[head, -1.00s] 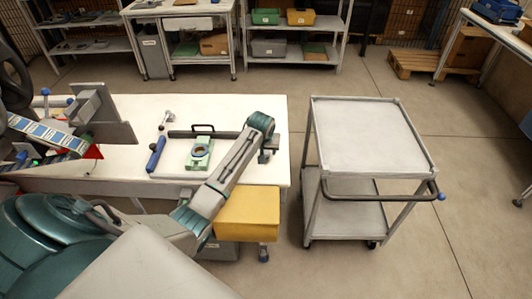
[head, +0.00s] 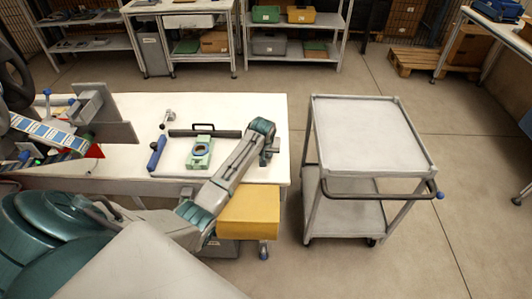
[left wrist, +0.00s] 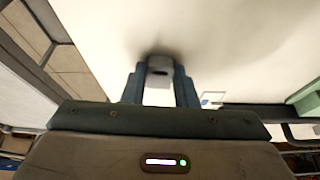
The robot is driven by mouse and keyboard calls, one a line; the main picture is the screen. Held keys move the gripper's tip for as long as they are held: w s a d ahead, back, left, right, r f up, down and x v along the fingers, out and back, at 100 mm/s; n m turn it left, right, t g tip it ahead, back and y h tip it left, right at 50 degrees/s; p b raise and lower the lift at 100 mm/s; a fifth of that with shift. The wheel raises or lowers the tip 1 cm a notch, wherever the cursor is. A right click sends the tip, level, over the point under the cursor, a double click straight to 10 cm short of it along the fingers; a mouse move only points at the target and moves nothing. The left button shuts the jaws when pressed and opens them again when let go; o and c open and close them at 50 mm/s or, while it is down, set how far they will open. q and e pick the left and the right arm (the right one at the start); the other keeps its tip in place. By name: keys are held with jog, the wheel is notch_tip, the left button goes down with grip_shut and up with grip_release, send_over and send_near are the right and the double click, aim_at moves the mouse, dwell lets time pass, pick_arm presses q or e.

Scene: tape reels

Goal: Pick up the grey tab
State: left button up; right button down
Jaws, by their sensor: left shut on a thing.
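The grey tab (left wrist: 159,65) shows in the left wrist view as a light grey piece with a dark slot, between the two blue fingers. My left gripper (left wrist: 160,90) is shut on the tab, over a pale surface with a shadow close by. In the head view my left gripper (head: 265,158) points down at the right end of the white table (head: 110,183). The tab is too small or hidden to make out there. I cannot tell if it touches the table. My right gripper is not in view.
A green fixture with a round opening (head: 200,153), a blue cylinder (head: 156,154) and a black-handled bar (head: 221,133) lie left of the gripper. A yellow box (head: 248,211) is below the table's front edge. An empty grey trolley (head: 370,137) stands to the right.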

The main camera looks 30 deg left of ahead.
pick_arm(q)
jog(key=shift+r, duration=0.1)
jog(key=shift+r, duration=0.3)
notch_tip(320, 180, up, 2)
jog(key=shift+w+r+b, duration=0.1)
jog(key=shift+b, duration=0.65)
jog(key=s+d+b, duration=0.1)
jog(key=s+d, duration=0.1)
jog(key=s, duration=0.2)
jog(key=s+d+r+b, duration=0.1)
jog(key=s+d, duration=0.2)
jog(key=s, duration=0.2)
jog(key=s+d+r+b, duration=0.1)
jog(key=s+d, duration=0.1)
jog(key=s, duration=0.3)
jog(key=shift+d, duration=0.3)
jog(key=shift+s, duration=0.15)
